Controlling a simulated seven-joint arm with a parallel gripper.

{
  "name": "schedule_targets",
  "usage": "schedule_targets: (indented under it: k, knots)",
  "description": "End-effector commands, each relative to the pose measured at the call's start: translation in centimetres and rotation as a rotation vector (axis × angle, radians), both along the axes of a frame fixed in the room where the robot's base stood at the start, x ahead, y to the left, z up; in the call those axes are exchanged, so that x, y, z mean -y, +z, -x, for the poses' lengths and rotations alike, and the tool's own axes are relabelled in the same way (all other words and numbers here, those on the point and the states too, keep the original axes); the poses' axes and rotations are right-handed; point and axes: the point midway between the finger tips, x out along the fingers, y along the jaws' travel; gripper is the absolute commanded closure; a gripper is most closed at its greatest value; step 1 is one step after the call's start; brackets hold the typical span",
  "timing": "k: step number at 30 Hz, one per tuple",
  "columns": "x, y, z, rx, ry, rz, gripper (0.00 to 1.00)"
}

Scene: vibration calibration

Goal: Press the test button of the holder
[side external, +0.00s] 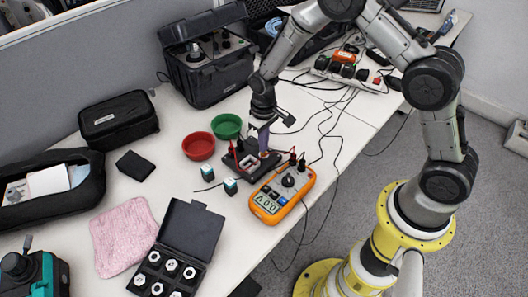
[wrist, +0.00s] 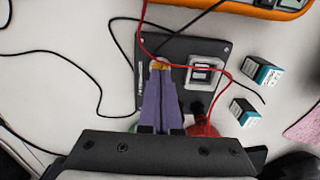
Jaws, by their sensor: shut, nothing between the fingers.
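The holder is a dark plate (wrist: 185,46) with a square light-framed socket (wrist: 203,72) on it. In the side view the holder (side external: 240,168) sits on the white table behind the orange meter, partly hidden by my gripper. My gripper (side external: 263,150) points down over the holder, its purple fingers closed together and empty. In the wrist view the fingertips of my gripper (wrist: 160,68) are over the plate, left of the socket. A small yellow-orange patch shows right at the tips; I cannot tell whether it is the test button or part of the fingers, nor whether they touch.
An orange multimeter (side external: 283,192) with red and black leads lies close in front. Two small boxes (side external: 208,172) (side external: 230,186) stand left. A red bowl (side external: 198,146) and a green bowl (side external: 227,126) are behind. Loose cables cross the table. A pink cloth (side external: 124,236) lies farther left.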

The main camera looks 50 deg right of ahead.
Motion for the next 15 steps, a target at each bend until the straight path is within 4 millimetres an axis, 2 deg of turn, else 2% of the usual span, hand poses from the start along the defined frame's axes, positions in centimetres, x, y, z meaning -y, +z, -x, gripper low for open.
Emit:
schedule_targets:
  k: [15]
  knots:
    - [0.00,-0.72,-0.02,0.001,0.000,0.000,1.00]
